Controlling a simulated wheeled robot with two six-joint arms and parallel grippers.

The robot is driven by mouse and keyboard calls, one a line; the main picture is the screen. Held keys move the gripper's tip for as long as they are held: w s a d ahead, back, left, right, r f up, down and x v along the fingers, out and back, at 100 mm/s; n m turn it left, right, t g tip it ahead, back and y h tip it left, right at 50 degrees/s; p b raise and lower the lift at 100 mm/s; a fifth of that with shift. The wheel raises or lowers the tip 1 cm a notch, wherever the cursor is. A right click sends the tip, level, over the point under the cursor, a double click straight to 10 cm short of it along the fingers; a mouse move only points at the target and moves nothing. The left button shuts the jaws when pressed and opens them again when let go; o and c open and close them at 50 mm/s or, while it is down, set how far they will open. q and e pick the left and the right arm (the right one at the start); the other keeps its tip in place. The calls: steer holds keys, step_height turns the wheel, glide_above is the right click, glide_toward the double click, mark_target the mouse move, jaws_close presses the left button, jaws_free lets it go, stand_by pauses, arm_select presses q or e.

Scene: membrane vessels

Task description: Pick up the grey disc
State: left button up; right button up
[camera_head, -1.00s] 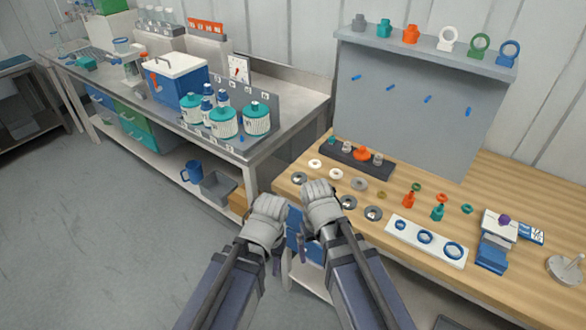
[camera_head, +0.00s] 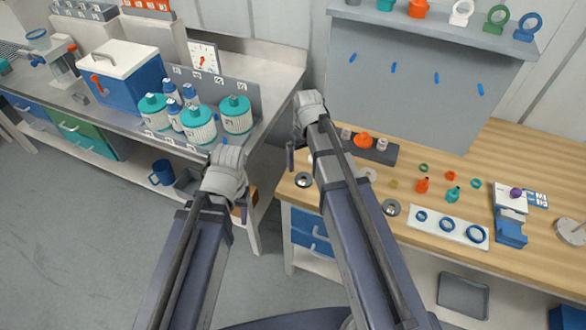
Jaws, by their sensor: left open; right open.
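Several small round parts lie on the wooden table's left end. A grey metal disc with a dark centre (camera_head: 303,180) lies near the left edge, and a similar disc (camera_head: 390,207) lies right of my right arm. A plain grey ring-like disc (camera_head: 368,174) is partly hidden by that arm. I cannot tell which one the task means. My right gripper (camera_head: 291,160) is open and empty, just above and left of the left-edge disc in the picture. My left gripper (camera_head: 242,208) is open and empty near the gap between the benches.
A dark rack (camera_head: 385,153) with small parts stands behind the discs. A grey bench (camera_head: 255,75) with teal-lidded jars (camera_head: 198,124) is at left.

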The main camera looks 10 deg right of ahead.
mark_target(304, 181)
step_height(304, 181, down, 2)
steer(key=b, duration=0.2)
steer(key=shift+w+f+b, duration=0.15)
steer(key=shift+f+b, duration=0.05)
steer(key=shift+b, duration=0.1)
steer(key=shift+f, duration=0.1)
step_height(304, 181, down, 5)
steer(key=b, duration=0.5)
steer(key=shift+f, duration=0.1)
steer(key=shift+c, duration=0.2)
steer(key=c, duration=1.3)
